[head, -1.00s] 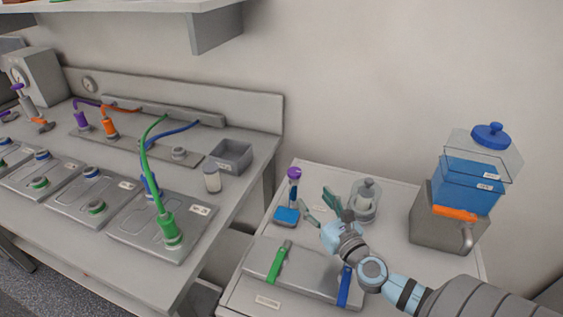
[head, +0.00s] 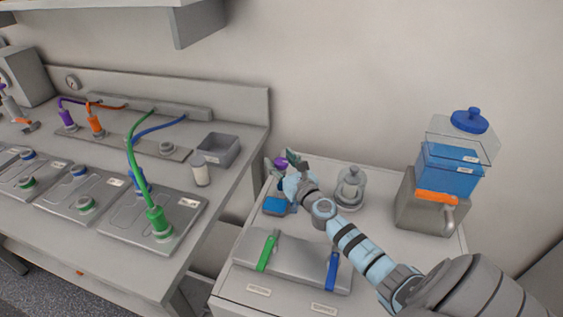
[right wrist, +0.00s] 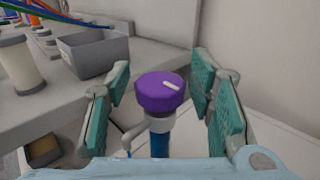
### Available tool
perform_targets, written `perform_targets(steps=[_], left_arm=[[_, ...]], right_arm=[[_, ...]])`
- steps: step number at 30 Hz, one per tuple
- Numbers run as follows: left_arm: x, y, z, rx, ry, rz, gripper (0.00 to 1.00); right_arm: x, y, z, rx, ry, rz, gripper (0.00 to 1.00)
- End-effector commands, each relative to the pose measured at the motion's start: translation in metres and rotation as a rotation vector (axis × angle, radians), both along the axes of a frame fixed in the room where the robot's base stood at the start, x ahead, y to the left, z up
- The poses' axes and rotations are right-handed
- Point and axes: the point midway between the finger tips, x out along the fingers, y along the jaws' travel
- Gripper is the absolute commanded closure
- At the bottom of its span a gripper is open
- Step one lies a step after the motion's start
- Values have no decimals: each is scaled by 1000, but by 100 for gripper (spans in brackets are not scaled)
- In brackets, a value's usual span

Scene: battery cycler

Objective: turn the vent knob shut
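The vent knob is a purple faceted knob with a white mark on top (right wrist: 161,92), on a blue stem, centred in the right wrist view. In the head view the purple knob (head: 281,162) is partly hidden by my right gripper (head: 284,161). In the right wrist view my right gripper (right wrist: 162,102) is open, with one green-padded finger on each side of the knob and gaps between. My left gripper is not in view.
A blue-based block (head: 275,206) stands below the knob. A glass jar (head: 350,188) stands right of it, and a blue tank (head: 447,168) farther right. A grey panel with green and blue levers (head: 293,262) lies in front. A grey bin (head: 218,149) sits on the left bench.

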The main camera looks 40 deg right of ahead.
Motion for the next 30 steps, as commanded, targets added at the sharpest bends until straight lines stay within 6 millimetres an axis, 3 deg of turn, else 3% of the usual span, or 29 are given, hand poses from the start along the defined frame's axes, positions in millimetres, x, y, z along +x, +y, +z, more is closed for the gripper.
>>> perform_targets(steps=[1,7,20,30], left_arm=[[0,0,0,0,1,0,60],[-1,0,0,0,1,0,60],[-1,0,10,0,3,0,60],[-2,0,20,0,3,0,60]], right_arm=[[0,0,0,0,0,0,64],[0,0,0,0,0,0,95],[0,0,2,3,-2,-78,95],[1,0,1,5,-3,-332,95]])
